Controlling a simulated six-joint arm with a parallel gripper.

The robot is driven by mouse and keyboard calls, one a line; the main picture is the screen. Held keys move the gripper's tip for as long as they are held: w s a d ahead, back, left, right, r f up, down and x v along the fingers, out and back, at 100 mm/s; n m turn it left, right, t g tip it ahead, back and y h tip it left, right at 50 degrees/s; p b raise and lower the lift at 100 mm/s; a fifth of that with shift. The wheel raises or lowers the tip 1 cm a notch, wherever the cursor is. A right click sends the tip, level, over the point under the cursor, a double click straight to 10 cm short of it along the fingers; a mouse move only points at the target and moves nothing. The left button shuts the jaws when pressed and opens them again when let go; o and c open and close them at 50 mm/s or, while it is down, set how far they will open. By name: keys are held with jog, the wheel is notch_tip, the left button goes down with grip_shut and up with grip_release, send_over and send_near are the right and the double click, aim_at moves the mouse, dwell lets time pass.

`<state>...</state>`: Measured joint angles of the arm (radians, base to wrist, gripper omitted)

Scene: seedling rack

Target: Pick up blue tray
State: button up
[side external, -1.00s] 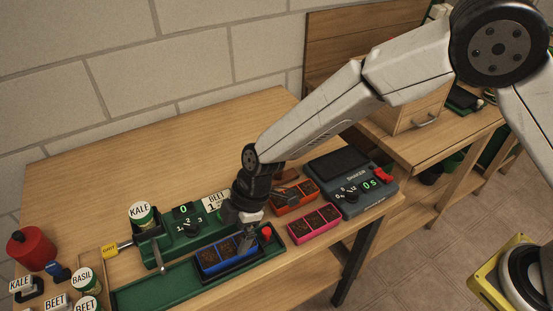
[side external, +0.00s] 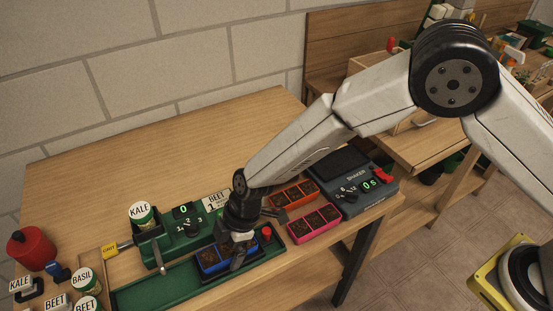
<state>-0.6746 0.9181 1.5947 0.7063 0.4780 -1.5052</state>
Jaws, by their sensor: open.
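The blue tray (side external: 207,264) sits on the black plate at the right end of the green machine's bed, with dark soil in its cells. My gripper (side external: 238,264) is open and points down at the tray's right part, hiding some of it. I cannot tell whether the fingers touch the tray or straddle its wall.
An orange tray (side external: 293,194) and a pink tray (side external: 313,225) lie to the right, before the dark shaker (side external: 356,183). The green machine (side external: 180,232) with a KALE jar (side external: 142,214) stands behind the blue tray. A red knob (side external: 267,232) is close to my gripper.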

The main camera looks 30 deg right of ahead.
dwell(0.3)
jog(key=c, duration=1.3)
jog(key=shift+r, duration=0.15)
jog(key=shift+r, duration=0.8)
jog(key=s+d+r, duration=0.8)
jog(key=s+r, duration=0.3)
jog(key=shift+d, duration=0.2)
jog(key=shift+r, duration=0.1)
